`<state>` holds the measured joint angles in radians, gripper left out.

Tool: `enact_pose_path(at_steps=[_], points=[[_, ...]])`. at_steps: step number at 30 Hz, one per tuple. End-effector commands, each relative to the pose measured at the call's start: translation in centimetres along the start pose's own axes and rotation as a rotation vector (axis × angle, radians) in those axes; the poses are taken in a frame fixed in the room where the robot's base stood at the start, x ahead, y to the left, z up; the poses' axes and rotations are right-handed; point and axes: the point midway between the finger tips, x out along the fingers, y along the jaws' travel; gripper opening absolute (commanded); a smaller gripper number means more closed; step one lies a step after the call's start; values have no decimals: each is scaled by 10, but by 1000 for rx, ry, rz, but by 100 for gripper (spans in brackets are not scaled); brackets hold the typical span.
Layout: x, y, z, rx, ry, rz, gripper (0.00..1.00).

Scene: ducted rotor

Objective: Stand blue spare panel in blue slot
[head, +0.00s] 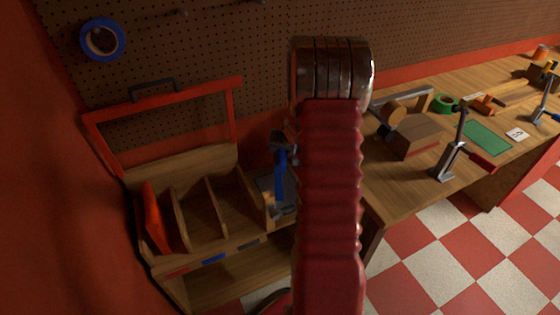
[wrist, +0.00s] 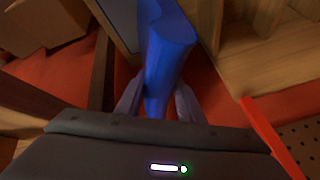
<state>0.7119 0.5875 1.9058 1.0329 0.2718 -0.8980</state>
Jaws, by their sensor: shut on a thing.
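The blue spare panel (wrist: 168,50) stands between the two fingers of my gripper (wrist: 157,102) in the wrist view, and the gripper is shut on it. In the head view the blue panel (head: 280,172) shows as a narrow upright strip right of the slotted wooden rack (head: 222,238). My arm hides most of my gripper and part of the panel there. The rack's front edge carries a red mark, a blue mark (head: 213,258) and a dark mark. The slot behind the blue mark, between two wooden dividers, looks empty.
A red panel (head: 156,222) leans in the rack's leftmost slot. A red frame (head: 165,105) with a dark handle rises behind the rack. The workbench (head: 400,192) at right holds a wooden block (head: 415,137), a grey clamp (head: 452,158) and green tape (head: 443,103).

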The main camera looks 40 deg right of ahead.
Motion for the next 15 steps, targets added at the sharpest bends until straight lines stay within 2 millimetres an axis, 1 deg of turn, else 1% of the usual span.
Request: enact_pose_path(at_steps=[8, 15], points=[[2, 1, 1, 2, 1, 0, 0], [20, 7, 11, 3, -1, 1, 0]])
